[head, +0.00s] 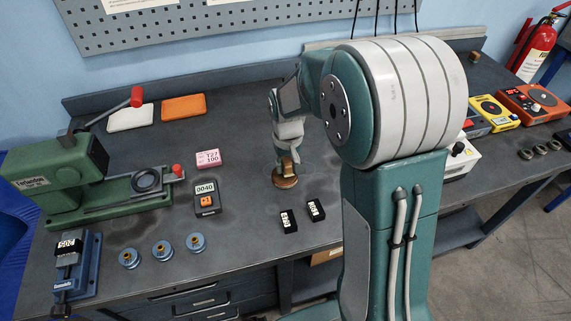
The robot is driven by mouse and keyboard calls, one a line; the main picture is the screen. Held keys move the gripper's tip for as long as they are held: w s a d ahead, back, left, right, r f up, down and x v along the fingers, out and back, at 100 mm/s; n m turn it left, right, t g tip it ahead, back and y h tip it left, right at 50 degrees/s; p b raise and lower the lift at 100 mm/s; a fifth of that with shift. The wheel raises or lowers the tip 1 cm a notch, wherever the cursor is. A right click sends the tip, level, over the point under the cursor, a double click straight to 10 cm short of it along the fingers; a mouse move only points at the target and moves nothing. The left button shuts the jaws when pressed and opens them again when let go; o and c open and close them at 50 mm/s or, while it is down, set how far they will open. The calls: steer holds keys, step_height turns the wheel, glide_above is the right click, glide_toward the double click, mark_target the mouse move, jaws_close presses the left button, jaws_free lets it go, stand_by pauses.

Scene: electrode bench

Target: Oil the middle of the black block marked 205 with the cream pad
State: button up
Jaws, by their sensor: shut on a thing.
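A black block with a white label (68,246) sits in a blue vise (90,265) at the lower left; its label appears to read 205, upside down. A cream pad (130,117) lies flat at the back left, beside an orange pad (183,107). My gripper (287,164) points down at mid-bench, well right of both pads and the vise. It is shut on a small brown round-based thing (286,183), at or close to the bench top. My fingers partly hide this thing. Two more black blocks with white labels (288,221) (316,210) lie in front of it.
A green press (60,178) with a red-knobbed lever stands at the left. A pink box (208,159), a dark meter reading 0040 (206,198) and blue round pieces (163,250) lie between it and my gripper. Yellow (492,112) and orange (533,103) devices stand at the right.

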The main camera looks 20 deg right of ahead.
mark_target(284, 161)
steer(key=shift+a+f, duration=0.15)
steer(key=shift+a, duration=0.5)
steer(key=shift+d+f, duration=0.1)
steer(key=shift+d, duration=0.25)
steer(key=shift+a+f, duration=0.15)
steer(key=shift+a, duration=0.05)
steer(key=shift+f, duration=0.1)
stand_by(0.6)
steer(key=shift+r, duration=3.55)
